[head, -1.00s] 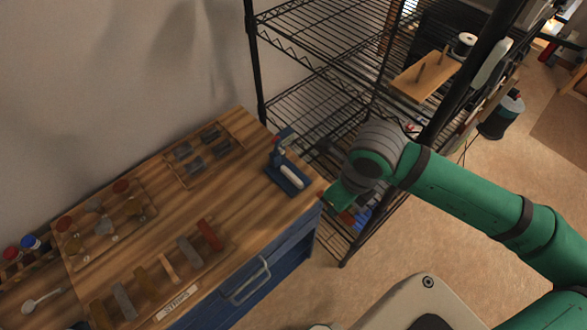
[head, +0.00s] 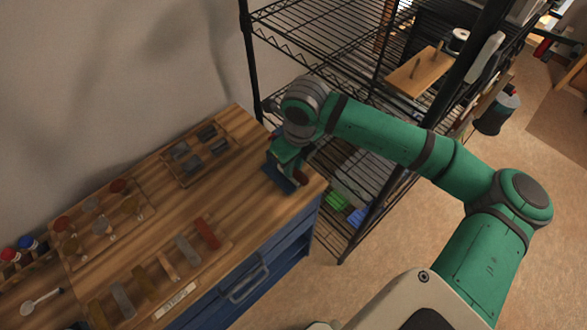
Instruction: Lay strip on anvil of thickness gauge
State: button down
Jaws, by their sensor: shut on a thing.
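The blue thickness gauge (head: 279,179) stands at the right end of the wooden bench top. My gripper (head: 295,167) is over the gauge and hides its upper part and most of its anvil area. The gripper is shut on a small reddish-brown strip (head: 301,178), only partly visible at the gauge's right side. I cannot tell whether the strip touches the anvil. Several other strips, including a red strip (head: 207,233) and a grey strip (head: 188,250), lie in a row on a wooden board behind a "STRIPS" label (head: 176,301).
A compartment tray (head: 196,155) with dark pieces lies left of the gauge. A board with round samples (head: 101,226) and a spoon (head: 41,302) lie farther left. A black wire shelf (head: 330,70) stands close behind and right. Bare bench top lies between tray and strips.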

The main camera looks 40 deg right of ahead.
aim_at(296, 175)
jog(key=shift+f, duration=1.15)
jog(key=shift+f, duration=0.1)
jog(key=c, duration=1.6)
grip_release()
jog(key=r, duration=0.4)
jog(key=s+r, duration=0.1)
jog(key=r, duration=0.7)
jog(key=shift+s, duration=0.25)
